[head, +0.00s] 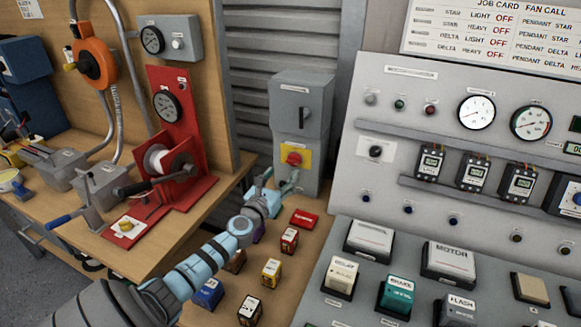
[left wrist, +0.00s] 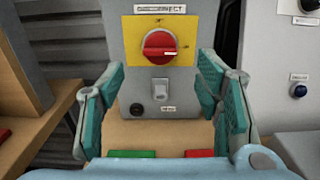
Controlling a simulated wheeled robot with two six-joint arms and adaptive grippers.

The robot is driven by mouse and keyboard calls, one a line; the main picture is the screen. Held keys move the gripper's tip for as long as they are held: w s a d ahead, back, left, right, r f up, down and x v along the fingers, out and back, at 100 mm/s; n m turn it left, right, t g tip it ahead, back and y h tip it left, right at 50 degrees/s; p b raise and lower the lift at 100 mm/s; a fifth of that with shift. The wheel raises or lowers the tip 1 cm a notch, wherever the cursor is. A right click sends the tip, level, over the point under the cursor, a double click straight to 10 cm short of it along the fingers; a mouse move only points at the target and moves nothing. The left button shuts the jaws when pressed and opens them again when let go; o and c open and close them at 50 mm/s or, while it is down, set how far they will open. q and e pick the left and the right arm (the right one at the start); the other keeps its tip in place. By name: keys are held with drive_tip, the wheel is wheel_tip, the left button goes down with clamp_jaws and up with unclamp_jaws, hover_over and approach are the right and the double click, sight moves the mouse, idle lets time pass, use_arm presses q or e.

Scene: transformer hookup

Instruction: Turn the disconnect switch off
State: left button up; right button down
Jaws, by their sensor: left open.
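The disconnect switch is a red rotary knob (head: 294,159) on a yellow plate, low on the front of a grey box (head: 301,92). In the left wrist view the red knob (left wrist: 159,46) is seen face on, under a partly readable "disconnect" label. Its bar looks roughly level; I cannot read its position marks. My left gripper (head: 277,184) is open and empty, just in front of and below the knob, not touching it. In the left wrist view its teal-padded fingers (left wrist: 160,95) stand wide apart on either side below the knob. My right gripper is not in view.
Below the knob the box carries a small grey fitting (left wrist: 160,86) and a black button (left wrist: 136,109). Several small coloured blocks, one yellow (head: 271,272), stand on the wooden bench near my left arm. A sloped grey control panel (head: 440,185) is to the right, a red winder stand (head: 170,110) to the left.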

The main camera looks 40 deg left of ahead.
sight(292, 163)
use_arm(q)
drive_tip(key=x, duration=0.2)
drive_tip(key=b+x, duration=0.1)
drive_tip(key=x, duration=0.1)
drive_tip(key=b+x, duration=0.1)
drive_tip(key=x, duration=0.1)
drive_tip(key=shift+w+f, duration=0.15)
drive_tip(key=shift+f, duration=0.15)
drive_tip(key=shift+w+a+r, duration=0.15)
drive_tip(key=shift+w+a, duration=0.05)
drive_tip(key=shift+w, duration=0.25)
drive_tip(key=shift+r, duration=0.1)
drive_tip(key=shift+c, duration=0.8)
drive_tip(key=c, duration=1)
